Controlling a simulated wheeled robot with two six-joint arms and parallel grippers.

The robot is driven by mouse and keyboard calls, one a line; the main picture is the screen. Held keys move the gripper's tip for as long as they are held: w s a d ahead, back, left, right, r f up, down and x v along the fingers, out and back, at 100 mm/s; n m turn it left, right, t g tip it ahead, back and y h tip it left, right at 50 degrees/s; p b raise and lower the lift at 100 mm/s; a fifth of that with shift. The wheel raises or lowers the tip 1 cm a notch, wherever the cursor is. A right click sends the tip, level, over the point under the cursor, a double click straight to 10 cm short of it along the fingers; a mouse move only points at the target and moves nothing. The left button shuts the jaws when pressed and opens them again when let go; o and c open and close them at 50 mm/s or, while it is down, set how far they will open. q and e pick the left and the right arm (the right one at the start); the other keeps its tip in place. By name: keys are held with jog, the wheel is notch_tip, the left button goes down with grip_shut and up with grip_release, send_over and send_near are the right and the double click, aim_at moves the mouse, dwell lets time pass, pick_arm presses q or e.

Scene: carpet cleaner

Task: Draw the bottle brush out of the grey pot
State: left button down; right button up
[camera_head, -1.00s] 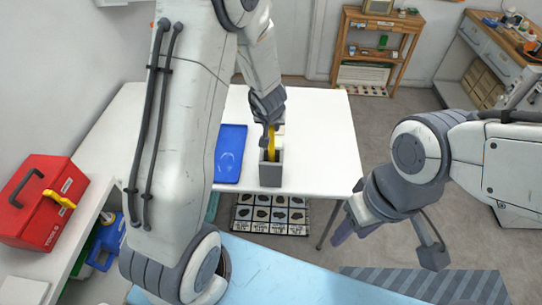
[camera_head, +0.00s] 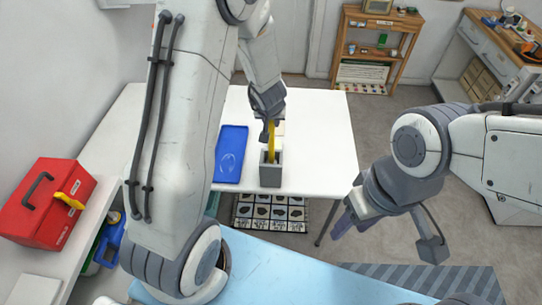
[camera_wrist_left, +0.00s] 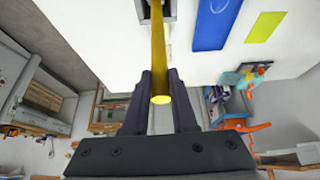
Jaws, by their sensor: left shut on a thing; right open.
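The grey pot (camera_head: 270,175) stands upright on the white table. A yellow handle (camera_head: 271,142), the bottle brush's, rises from its open top. My left gripper (camera_head: 269,122) is above the pot and shut on the handle's upper part. In the left wrist view the handle (camera_wrist_left: 158,50) runs between the two dark fingers (camera_wrist_left: 160,85), its lower end reaching the grey pot (camera_wrist_left: 158,9) at the top edge. The brush head is hidden, so I cannot tell how deep it sits. My right gripper (camera_head: 388,237) is open and empty, apart from the table.
A blue tray (camera_head: 230,155) lies left of the pot on the white table (camera_head: 320,135). A yellow-green square (camera_wrist_left: 264,27) lies beyond the tray in the wrist view. A red toolbox (camera_head: 46,205) stands at far left. The table right of the pot is clear.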

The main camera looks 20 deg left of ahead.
dwell(0.3)
pick_arm(q)
jog(key=shift+r+p, duration=1.95)
jog(key=shift+p, duration=0.2)
jog(key=shift+r, duration=0.1)
jog(key=shift+r+p, duration=1.85)
jog(key=shift+p, duration=0.3)
jog(key=shift+r+p, duration=1.1)
jog(key=shift+p, duration=0.1)
jog(key=shift+r, duration=0.85)
